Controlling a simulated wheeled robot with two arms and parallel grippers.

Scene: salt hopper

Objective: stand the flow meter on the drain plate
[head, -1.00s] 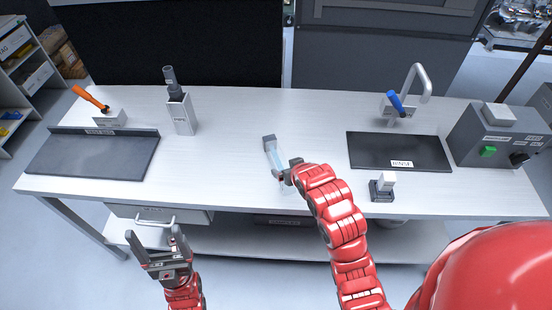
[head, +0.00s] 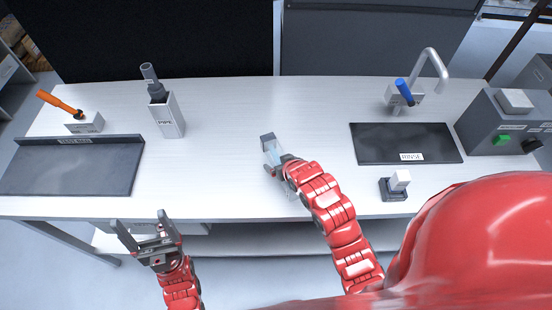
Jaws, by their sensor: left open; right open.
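The flow meter (head: 270,146), a clear bluish tube with a dark grey end cap, is at the middle of the table. My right gripper (head: 275,167) is open at its near end, with its fingers overlapping the tube; the gripper hides the near part. I cannot tell whether the fingers touch it. The drain plate (head: 70,172) appears to be the dark plate with a raised back edge at the left of the table; its label is too small to read surely. My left gripper (head: 144,232) is open and empty, in front of the table's near edge.
An orange-handled valve (head: 85,122) stands behind the left plate. A grey holder labelled PIPE (head: 168,115) stands right of it. At the right are the RINSE plate (head: 400,140), a tap (head: 435,68), a small block (head: 395,190) and a control box (head: 490,125). The left-centre table is clear.

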